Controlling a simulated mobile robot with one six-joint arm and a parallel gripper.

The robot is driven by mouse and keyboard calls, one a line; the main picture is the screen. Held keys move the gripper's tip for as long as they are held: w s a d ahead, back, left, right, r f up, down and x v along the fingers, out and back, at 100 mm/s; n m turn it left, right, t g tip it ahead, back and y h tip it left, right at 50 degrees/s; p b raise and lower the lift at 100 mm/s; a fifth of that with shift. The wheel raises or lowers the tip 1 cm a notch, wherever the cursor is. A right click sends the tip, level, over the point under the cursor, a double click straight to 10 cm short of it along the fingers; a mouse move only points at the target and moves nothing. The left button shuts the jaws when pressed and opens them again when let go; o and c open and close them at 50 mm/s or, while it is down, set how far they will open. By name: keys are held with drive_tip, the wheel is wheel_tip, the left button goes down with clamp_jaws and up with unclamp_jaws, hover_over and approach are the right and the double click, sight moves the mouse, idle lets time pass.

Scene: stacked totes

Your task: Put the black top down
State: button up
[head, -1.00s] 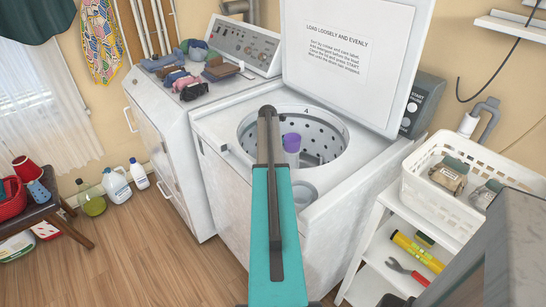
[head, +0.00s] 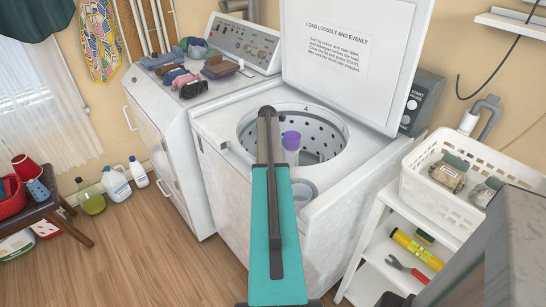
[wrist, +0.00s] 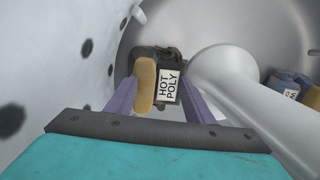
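In the wrist view, the black top (wrist: 147,57) is a dark bundle with a white "HOT POLY" label and a tan patch. It sits between the two purple fingers of my gripper (wrist: 160,88), which look closed on its sides. My gripper is inside the drum of the white washer (head: 241,143), left of the pale central post (wrist: 226,78). Whether the top touches the drum floor is hard to tell. In the head view, my turquoise arm reaches to the drum opening and hides the gripper and the black top.
A blue labelled bundle (wrist: 289,83) lies across the post in the drum. The post has a purple cap (head: 291,137). The washer lid (head: 350,85) stands open. Several bundles lie on the left machine (head: 160,95). A white basket (head: 440,207) stands on a shelf at right.

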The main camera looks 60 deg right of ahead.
drive_tip(key=o, duration=0.5)
drive_tip(key=shift+o, duration=0.2)
drive_tip(key=shift+r, duration=0.1)
wheel_tip(320, 180, up, 13)
drive_tip(key=a+b, duration=0.1)
drive_tip(key=shift+a, duration=0.3)
idle(0.5)
idle(0.6)
